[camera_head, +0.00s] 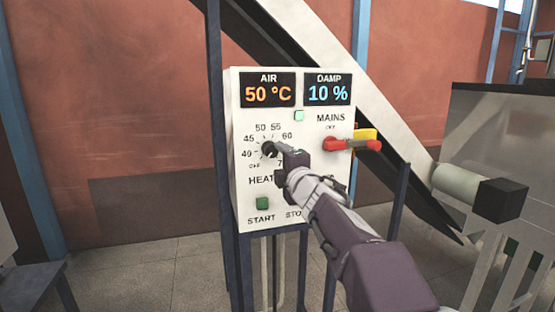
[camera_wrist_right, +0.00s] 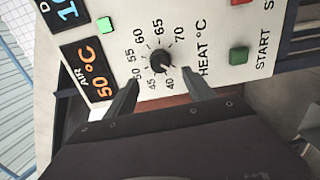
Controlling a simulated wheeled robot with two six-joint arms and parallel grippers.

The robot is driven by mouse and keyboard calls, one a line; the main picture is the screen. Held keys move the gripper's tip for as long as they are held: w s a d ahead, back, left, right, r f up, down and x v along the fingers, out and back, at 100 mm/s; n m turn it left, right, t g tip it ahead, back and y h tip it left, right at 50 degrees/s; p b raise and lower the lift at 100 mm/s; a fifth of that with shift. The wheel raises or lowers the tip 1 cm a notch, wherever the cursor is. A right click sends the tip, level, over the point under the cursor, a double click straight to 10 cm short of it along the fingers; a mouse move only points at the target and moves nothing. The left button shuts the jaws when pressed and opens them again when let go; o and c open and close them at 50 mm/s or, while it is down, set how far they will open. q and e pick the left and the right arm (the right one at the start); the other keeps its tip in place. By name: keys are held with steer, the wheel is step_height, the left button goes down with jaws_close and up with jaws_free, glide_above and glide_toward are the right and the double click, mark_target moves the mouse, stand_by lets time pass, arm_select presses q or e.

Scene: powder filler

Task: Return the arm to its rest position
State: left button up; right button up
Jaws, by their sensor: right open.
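A white control panel (camera_head: 240,190) stands upright on dark blue legs and faces me. My right gripper (camera_head: 274,152) is in front of its heat dial, and its arm comes in from the lower right. In the right wrist view my right gripper (camera_wrist_right: 161,80) is open and empty, with its two dark fingers apart. The black heat knob (camera_wrist_right: 162,61) lies just beyond the fingertips, between their lines, and I see no finger closed on it. Its pointer setting is too small to read surely. My left gripper is not in view.
The panel's displays (camera_head: 297,91) read AIR 50 °C and DAMP 10 %. A red mains handle (camera_head: 345,144) on a yellow part sticks out at the right. A green start button (camera_head: 263,203) sits low. A sloping white beam (camera_head: 400,120) passes behind; a grey cylinder (camera_head: 460,184) is at right.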

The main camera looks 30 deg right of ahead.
stand_by(0.4)
steer(key=w+a+f+n+y+p, duration=0.1)
steer(key=w+a+f+y+p, duration=0.15)
steer(key=a, duration=0.45)
steer(key=s+a+f+m+g+y, duration=0.1)
steer(key=a+f+m+g, duration=0.15)
steer(key=f, duration=0.55)
steer(key=a+f+m+g, duration=0.1)
steer(key=a+f+g, duration=0.1)
steer(key=a+f, duration=0.35)
steer(key=s+f+m+g+p, duration=0.1)
steer(key=s+f+m+g, duration=0.25)
steer(key=f, duration=0.45)
steer(key=s+f+m+g, duration=0.2)
steer(key=s+f, duration=0.3)
steer(key=f, duration=0.2)
steer(key=s+a+f+m+g, duration=0.1)
steer(key=s+f+m+g, duration=0.2)
steer(key=s, duration=0.5)
steer(key=s+a+f+m+g, duration=0.1)
steer(key=s+f+m+g, duration=0.2)
steer(key=s+f+m, duration=0.2)
steer(key=s+f, duration=0.1)
steer(key=s, duration=0.2)
steer(key=shift+s+a+f+y, duration=0.25)
steer(key=shift+s+y, duration=0.1)
steer(key=shift+s, duration=0.05)
